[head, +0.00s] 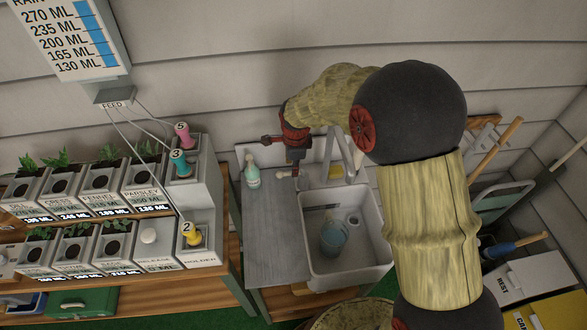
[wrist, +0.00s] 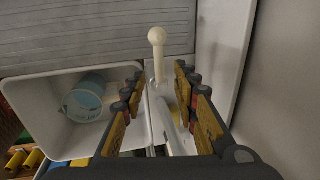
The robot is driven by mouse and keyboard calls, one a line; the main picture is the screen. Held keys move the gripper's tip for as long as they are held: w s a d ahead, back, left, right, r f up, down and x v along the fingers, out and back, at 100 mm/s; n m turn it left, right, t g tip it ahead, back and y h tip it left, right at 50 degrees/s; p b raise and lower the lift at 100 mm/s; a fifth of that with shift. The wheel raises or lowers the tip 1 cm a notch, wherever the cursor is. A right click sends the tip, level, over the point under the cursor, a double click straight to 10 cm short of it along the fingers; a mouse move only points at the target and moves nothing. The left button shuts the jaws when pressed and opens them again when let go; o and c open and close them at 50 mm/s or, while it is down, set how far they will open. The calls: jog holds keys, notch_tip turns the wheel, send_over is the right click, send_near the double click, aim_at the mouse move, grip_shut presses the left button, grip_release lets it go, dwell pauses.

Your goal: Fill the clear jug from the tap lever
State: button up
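The clear jug (head: 333,238), tinted blue, stands in the white sink (head: 374,262). It also shows in the wrist view (wrist: 88,92); I cannot tell whether it holds water. The tap (head: 347,150) rises at the sink's back edge. Its pale lever with a round knob (wrist: 157,37) points away from the wrist camera, between and beyond my finger pads. My gripper (head: 287,155) is up by the wall, left of the tap. In the wrist view my gripper (wrist: 160,85) is open, with a finger on each side of the lever; contact is not clear.
A pale bottle (head: 252,175) stands on the grey drainboard (head: 270,240) left of the sink. Planter shelves and a numbered dispenser (head: 205,190) fill the left. Long-handled tools (head: 497,150) lean at the right. My arm hides part of the sink's right side.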

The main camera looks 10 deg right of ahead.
aim_at(285, 173)
notch_tip(285, 173, up, 8)
jog(key=s, duration=0.1)
jog(key=shift+s+r, duration=0.15)
jog(key=shift+s, duration=0.15)
dwell(0.9)
jog(key=a+f, duration=0.1)
jog(key=f, duration=0.3)
jog(key=w+a+f+p, duration=0.1)
jog(key=f, duration=0.3)
jog(key=w+a+f, duration=0.1)
jog(key=f, duration=0.3)
jog(key=shift+w+p, duration=0.15)
jog(key=shift+p, duration=0.25)
jog(key=shift+r, duration=0.1)
jog(key=c, duration=0.3)
jog(key=c, duration=0.4)
grip_shut()
